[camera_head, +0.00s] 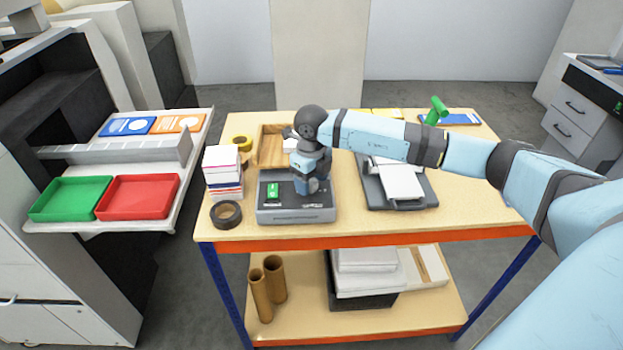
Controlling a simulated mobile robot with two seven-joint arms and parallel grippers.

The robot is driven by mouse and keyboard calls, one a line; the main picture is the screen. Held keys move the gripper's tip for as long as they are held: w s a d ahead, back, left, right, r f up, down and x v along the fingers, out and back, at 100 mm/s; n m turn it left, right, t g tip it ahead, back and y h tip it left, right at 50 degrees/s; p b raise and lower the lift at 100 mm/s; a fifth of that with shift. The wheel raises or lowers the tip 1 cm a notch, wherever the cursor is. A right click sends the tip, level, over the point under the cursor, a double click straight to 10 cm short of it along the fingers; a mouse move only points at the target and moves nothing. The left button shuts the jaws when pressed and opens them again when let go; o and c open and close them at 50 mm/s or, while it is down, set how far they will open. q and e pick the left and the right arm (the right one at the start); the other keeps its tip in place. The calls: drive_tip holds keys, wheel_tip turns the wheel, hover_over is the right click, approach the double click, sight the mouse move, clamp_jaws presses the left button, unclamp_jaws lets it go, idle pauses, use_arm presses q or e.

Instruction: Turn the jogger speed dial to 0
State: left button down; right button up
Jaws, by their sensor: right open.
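The jogger (296,215) is a grey box with a dark top, standing near the front of the wooden table. A green switch (273,191) shows on the left of its top. My right gripper (306,191) points down over the right part of the jogger's top, at or just above the surface. It is open. The speed dial is hidden behind the gripper, so its setting cannot be read, and I cannot tell whether the fingers touch it. My left gripper is not in view.
A paper stack (222,168) and a dark tape roll (226,214) stand left of the jogger. A wooden tray (272,147) lies behind it. A grey device with white paper (399,181) is to the right. Green and red trays (138,197) sit on the left shelf.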

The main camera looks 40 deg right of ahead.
drive_tip(key=shift+f, duration=0.15)
drive_tip(key=shift+c, duration=0.2)
drive_tip(key=c, duration=0.9)
